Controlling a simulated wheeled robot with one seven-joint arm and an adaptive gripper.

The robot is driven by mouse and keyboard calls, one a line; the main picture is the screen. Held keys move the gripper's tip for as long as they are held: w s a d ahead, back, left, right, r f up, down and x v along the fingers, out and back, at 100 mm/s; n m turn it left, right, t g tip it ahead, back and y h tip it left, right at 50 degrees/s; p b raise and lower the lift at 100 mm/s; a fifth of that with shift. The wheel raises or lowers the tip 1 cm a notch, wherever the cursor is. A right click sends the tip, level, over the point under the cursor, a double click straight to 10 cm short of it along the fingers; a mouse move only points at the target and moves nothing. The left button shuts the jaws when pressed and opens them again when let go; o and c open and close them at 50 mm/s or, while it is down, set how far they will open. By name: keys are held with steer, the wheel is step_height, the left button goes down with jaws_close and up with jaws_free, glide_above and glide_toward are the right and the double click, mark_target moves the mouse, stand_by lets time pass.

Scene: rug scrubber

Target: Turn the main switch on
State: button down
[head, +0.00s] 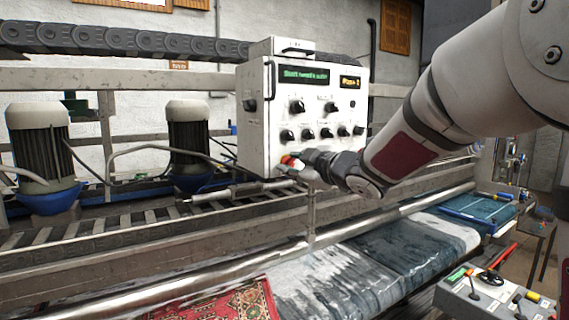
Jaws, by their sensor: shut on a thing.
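A white control box (255,135) stands behind the rail in the head view. Its front has two lit displays and several black knobs. A small red switch (288,160) with a bit of green beside it sits low at the left of the front; I take it for the main switch. My gripper (291,166) reaches in from the right and is shut on it. The fingers hide most of the switch, so its exact position cannot be told. A black knob (250,105) sits on the box's left side.
Two motors (188,140) with blue bases stand left of the box. A metal rail and roller (130,295) run below it, over a wet rug and a red patterned rug (230,305). A grey lever panel (490,295) stands at the lower right.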

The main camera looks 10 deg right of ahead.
steer(key=shift+r, duration=0.2)
steer(key=c, duration=1.3)
jaws_free()
steer(key=shift+f, duration=0.1)
steer(key=v, duration=1.2)
steer(key=shift+f, duration=0.15)
